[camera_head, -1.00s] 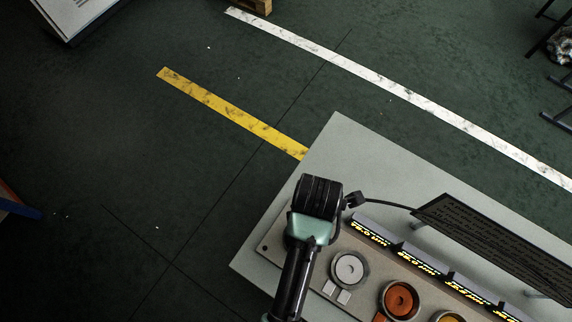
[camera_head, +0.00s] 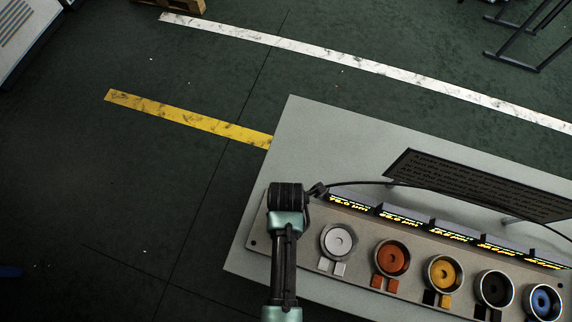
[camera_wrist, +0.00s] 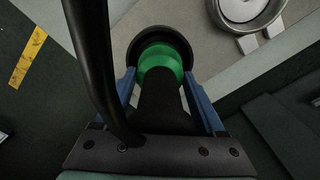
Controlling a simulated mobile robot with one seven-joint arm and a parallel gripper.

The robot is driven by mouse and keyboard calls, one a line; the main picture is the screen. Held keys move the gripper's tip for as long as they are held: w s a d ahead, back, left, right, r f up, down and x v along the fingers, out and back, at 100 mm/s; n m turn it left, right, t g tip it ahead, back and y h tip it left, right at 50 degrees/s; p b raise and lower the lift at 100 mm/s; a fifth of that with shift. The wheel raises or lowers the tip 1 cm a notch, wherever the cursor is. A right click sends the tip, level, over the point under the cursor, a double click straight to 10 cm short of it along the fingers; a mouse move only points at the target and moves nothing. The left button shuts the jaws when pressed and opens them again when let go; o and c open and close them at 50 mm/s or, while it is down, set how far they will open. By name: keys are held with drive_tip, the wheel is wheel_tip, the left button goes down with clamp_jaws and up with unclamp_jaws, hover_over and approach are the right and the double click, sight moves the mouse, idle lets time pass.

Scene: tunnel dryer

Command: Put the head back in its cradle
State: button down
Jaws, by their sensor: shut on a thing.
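The head (camera_wrist: 160,62) is a black piece with a green band and a round dark rim, seen in the wrist view. My gripper (camera_wrist: 160,80) has its blue fingers shut on it, one on each side. A black cable (camera_wrist: 88,60) passes over the left of that view. In the head view my arm hides the fingers and most of the head, at the panel's left end. Round cradles line the panel, with white (camera_head: 338,240), orange (camera_head: 392,258), yellow (camera_head: 442,273), black (camera_head: 494,289) and blue (camera_head: 542,302) centres. No green one is in view.
The tilted panel (camera_head: 262,232) sits on a grey table (camera_head: 300,130). Lit displays (camera_head: 404,215) stand behind the cradles, and a dark text board (camera_head: 470,180) behind those. The cable (camera_head: 400,184) runs right above the displays.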

drive_tip(key=shift+w, duration=0.1)
unclamp_jaws()
drive_tip(key=shift+f, duration=0.1)
wheel_tip(320, 180, up, 12)
drive_tip(key=shift+f, duration=0.15)
drive_tip(key=w+d+r+m+t, duration=0.1)
drive_tip(key=w+r+m+t, duration=0.7)
drive_tip(key=w+r, duration=1)
drive_tip(key=w+r+m+t, duration=0.4)
drive_tip(key=r+t, duration=0.2)
drive_tip(key=r, duration=1)
wheel_tip(320, 180, up, 17)
drive_tip(key=s+m+t, duration=0.2)
drive_tip(key=m+t, duration=0.3)
drive_tip(key=t, duration=0.1)
drive_tip(key=s+r+m+t, duration=0.3)
drive_tip(key=s+r, duration=0.2)
drive_tip(key=r, duration=0.4)
drive_tip(key=s+r+m+t, duration=0.3)
drive_tip(key=s+r+t, duration=0.1)
drive_tip(key=r, duration=0.4)
drive_tip(key=shift+s+a+r+m, duration=0.3)
drive_tip(key=shift+s+a+r, duration=0.05)
drive_tip(key=shift+s, duration=0.5)
